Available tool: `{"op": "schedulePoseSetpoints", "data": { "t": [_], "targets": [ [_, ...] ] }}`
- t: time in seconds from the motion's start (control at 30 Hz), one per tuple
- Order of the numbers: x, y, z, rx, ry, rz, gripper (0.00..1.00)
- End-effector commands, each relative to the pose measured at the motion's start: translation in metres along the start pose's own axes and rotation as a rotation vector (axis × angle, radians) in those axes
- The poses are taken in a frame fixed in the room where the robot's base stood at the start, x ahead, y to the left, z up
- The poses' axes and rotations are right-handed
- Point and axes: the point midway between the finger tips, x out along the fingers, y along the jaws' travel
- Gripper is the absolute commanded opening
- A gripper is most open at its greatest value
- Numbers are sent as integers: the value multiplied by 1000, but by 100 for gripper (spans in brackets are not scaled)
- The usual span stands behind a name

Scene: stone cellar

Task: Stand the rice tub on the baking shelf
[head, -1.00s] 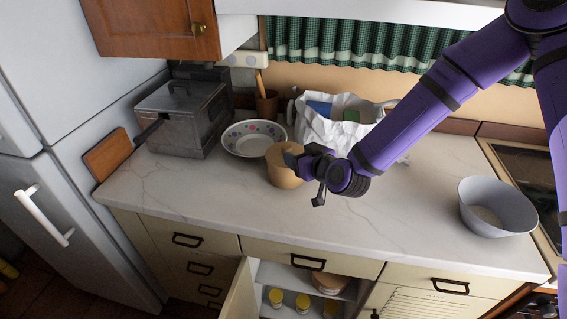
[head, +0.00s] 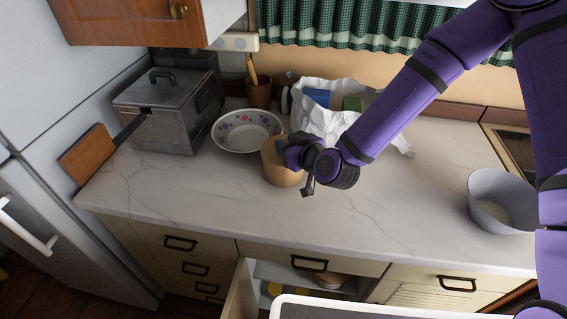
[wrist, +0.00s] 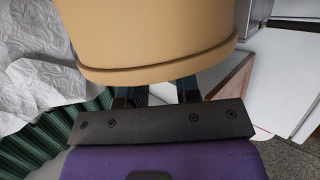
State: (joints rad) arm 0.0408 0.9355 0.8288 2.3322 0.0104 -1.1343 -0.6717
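The rice tub (head: 281,172) is a tan, round, lidded tub at the middle of the counter, just right of the spotted bowl. It fills the upper middle of the wrist view (wrist: 150,35), with its lid edge towards my gripper. My gripper (head: 293,155) is at the tub's top; in the wrist view its two fingers (wrist: 160,92) stand close together with a narrow gap and run behind the lid edge. Their tips are hidden, but they look shut on the lid's knob. I cannot tell if the tub touches the counter. No shelf is clearly identifiable as the baking shelf; an open cupboard (head: 300,275) shows below the counter.
A spotted bowl (head: 247,147), a metal bread box (head: 165,120), a utensil pot (head: 259,95) and a crumpled white bag (head: 322,122) stand behind and left. A grey bowl (head: 490,215) is at right. The cupboard door (head: 241,290) sticks out. The counter front is clear.

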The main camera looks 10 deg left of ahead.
Motion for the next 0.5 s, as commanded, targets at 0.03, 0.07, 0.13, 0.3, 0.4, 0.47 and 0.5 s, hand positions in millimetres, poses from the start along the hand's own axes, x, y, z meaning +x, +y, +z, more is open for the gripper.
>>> {"op": "schedulePoseSetpoints", "data": {
  "t": [0.03, 0.07, 0.13, 0.3, 0.4, 0.47, 0.5],
  "targets": [
    [0, 0, 0, 0, 0, 0, 18],
    [0, 0, 0, 0, 0, 0, 11],
    [0, 0, 0, 0, 0, 0, 0],
    [0, 0, -1, 0, 2, 0, 0],
    [0, 0, -1, 0, 2, 0, 0],
    [0, 0, -1, 0, 2, 0, 0],
    [0, 0, -2, -1, 2, 0, 0]
  ]
}}
